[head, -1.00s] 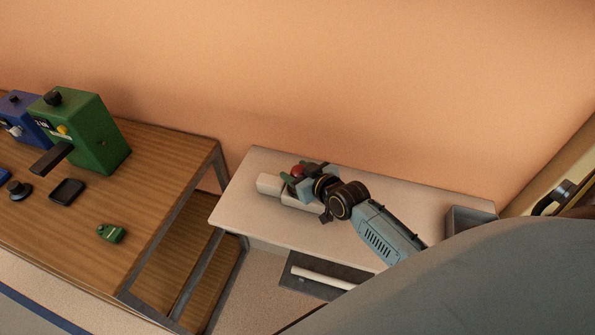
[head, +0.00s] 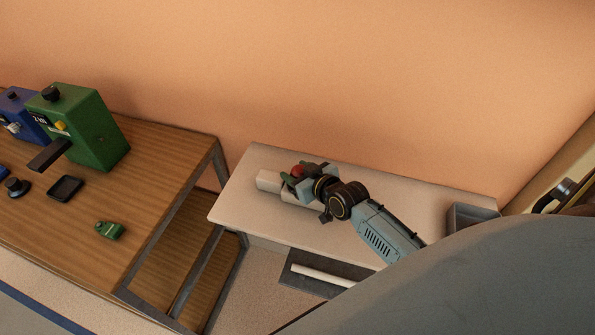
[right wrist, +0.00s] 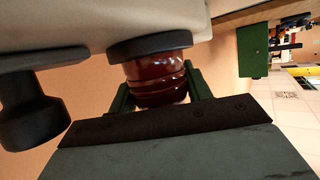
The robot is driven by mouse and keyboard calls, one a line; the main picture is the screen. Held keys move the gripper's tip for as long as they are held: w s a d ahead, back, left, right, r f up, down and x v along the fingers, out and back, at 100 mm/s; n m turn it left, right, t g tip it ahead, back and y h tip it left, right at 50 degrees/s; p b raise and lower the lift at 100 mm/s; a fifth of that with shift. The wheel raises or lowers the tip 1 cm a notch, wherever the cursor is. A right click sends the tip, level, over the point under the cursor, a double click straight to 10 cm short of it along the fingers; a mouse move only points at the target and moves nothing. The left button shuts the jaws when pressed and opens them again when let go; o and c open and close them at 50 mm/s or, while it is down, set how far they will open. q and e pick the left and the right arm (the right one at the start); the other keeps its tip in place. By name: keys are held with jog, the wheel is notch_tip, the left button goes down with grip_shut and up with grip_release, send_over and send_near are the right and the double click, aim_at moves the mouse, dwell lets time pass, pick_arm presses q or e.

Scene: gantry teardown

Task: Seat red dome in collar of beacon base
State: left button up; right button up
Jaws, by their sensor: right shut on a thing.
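The red dome (head: 298,170) is between the green fingers of my right gripper (head: 291,178), which is shut on it above the back table. In the right wrist view the ribbed dome (right wrist: 158,80) sits between the green fingers (right wrist: 160,90). Its one end is against or very close to a dark round collar (right wrist: 150,46) on a pale body, apparently the beacon base (right wrist: 95,22). I cannot tell whether the dome is inside the collar. In the head view the pale base (head: 268,181) shows beside the fingers, with the collar hidden. My left gripper is out of view.
A black knob-like part (right wrist: 32,110) hangs beside the collar in the wrist view. The pale table (head: 400,200) is clear around the arm, with a grey bin (head: 472,215) at its right end. A wooden bench (head: 150,170) at left carries green and blue machines.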

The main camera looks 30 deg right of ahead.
jog(key=shift+f, duration=0.35)
jog(key=o, duration=1)
jog(key=v, duration=1.3)
jog(key=shift+s+r, duration=0.15)
jog(key=shift+r, duration=0.05)
